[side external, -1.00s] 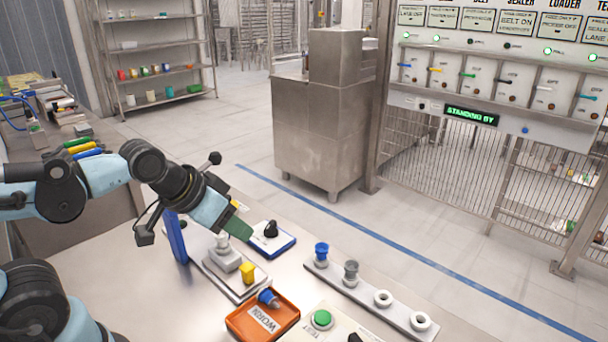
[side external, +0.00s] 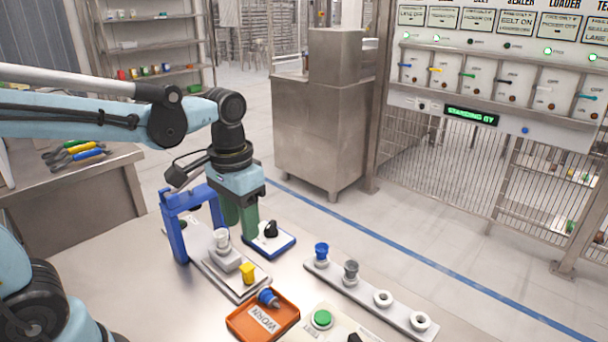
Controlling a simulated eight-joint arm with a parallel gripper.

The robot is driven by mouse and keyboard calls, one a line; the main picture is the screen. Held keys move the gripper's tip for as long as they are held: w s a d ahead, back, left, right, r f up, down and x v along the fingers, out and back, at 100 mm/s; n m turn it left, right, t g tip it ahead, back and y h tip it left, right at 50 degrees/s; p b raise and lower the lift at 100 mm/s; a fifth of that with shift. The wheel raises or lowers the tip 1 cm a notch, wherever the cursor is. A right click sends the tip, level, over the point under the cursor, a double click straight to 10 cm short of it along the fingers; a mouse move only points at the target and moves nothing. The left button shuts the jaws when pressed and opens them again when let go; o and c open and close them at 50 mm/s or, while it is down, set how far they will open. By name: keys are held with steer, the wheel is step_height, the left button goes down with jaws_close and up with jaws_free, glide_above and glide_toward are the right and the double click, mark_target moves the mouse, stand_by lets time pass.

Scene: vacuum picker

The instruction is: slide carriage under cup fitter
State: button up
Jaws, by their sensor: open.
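The carriage (side external: 228,260) is a light grey block on a flat rail plate (side external: 213,270), with a pale upright piece (side external: 221,239) on top. A yellow block (side external: 248,273) sits in front of it, toward the plate's near end. A blue arch (side external: 177,237), apparently the cup fitter, stands over the plate's far left end. The carriage is outside the arch, on its near right side. My gripper (side external: 241,228) points down with green fingers, open and empty, behind the carriage and just left of a black knob (side external: 271,229). I cannot tell whether the fingers touch anything.
The black knob sits on a blue-edged base (side external: 283,247). An orange WORN tray (side external: 240,327) holds a blue cup (side external: 268,297). A grey strip (side external: 335,278) carries blue and grey cups and white rings. A green button (side external: 322,318) is at the front.

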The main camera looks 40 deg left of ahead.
mark_target(247, 268)
steer(key=shift+f, duration=6.05)
jaws_close()
